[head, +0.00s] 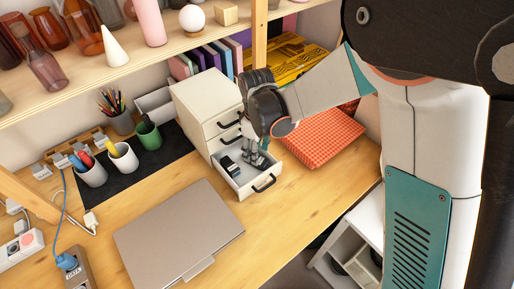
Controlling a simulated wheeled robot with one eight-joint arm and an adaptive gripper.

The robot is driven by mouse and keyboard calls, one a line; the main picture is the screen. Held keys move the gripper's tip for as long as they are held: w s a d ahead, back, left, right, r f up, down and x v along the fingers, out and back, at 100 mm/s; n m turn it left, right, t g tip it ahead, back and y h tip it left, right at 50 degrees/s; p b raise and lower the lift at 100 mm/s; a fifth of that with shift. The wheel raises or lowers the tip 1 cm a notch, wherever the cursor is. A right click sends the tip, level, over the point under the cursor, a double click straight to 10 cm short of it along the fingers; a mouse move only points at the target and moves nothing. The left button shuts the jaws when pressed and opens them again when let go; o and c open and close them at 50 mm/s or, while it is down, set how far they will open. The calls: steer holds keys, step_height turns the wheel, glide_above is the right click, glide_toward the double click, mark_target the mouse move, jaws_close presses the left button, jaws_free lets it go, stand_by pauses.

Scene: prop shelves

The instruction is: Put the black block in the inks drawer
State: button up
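A small white drawer unit (200,101) with black handles stands on the desk, and its bottom drawer (247,187) is pulled open. No readable label shows on it. A small black object (229,165) lies in the left part of the open drawer. My gripper (257,162) points down into the right part of the drawer. Dark shapes at its fingertips blend together, so I cannot tell whether it holds the black block or touches something lying there. The drawer floor under the gripper is partly hidden.
A closed grey laptop (178,232) lies in front of the drawers. A red grid-patterned stack (322,137) is close to the right. Cups of pens (123,157) stand on a black mat at left. A shelf (120,66) with vases hangs above.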

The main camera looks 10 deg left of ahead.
steer(key=shift+r, duration=0.1)
step_height(320, 180, up, 13)
steer(key=p, duration=0.4)
steer(key=shift+p, duration=0.35)
